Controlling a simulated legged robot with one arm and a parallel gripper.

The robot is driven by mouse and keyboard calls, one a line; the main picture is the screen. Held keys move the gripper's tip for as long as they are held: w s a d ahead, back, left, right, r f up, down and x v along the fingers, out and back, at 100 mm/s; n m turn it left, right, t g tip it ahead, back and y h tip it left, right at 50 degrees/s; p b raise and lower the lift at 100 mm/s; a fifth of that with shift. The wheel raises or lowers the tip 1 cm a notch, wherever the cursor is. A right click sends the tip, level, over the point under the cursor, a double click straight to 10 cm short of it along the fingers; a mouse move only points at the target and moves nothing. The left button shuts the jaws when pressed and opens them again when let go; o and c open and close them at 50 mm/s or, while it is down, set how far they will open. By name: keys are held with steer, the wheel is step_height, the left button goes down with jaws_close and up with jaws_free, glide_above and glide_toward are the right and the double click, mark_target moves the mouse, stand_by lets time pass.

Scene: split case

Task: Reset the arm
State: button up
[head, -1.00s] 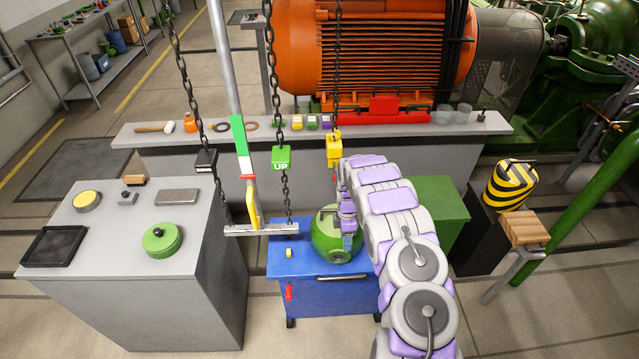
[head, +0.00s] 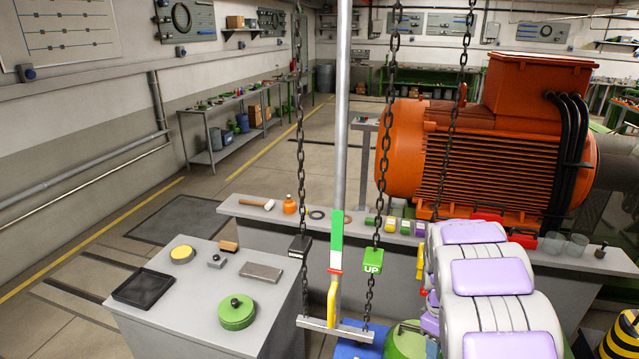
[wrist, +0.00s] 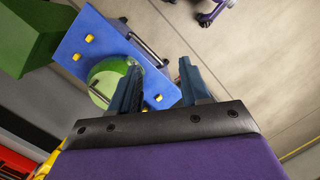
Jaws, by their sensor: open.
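My gripper (wrist: 158,85) shows in the wrist view with its two dark blue fingers apart and nothing between them. Beyond the fingers are a blue cart (wrist: 88,30) with yellow knobs and a round green casing (wrist: 107,72) on it; the left finger covers part of the casing. In the head view my arm's white and purple links fill the lower right, and my gripper is hidden. Only the top of the green casing (head: 403,343) and a strip of the blue cart (head: 350,350) show at the bottom edge.
Chains hang from above, with a green UP block (head: 372,261) and a black block (head: 300,246), beside a crossbar (head: 335,330). A grey cabinet (head: 190,315) stands left, carrying a green lid (head: 237,311) and black tray (head: 143,287). An orange motor (head: 470,150) is behind a grey ledge (head: 270,220).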

steer(key=s+a+r+m, duration=0.4)
steer(key=s+a+r, duration=0.3)
steer(key=s+r, duration=0.45)
steer(key=s+a+m+b, duration=0.1)
steer(key=s+a+m, duration=0.1)
steer(key=s, duration=0.8)
steer(key=s+a+m+y+b, duration=0.1)
steer(key=s+a, duration=0.4)
steer(key=s, duration=0.6)
steer(key=shift+m+t, duration=0.3)
steer(key=shift+m, duration=0.2)
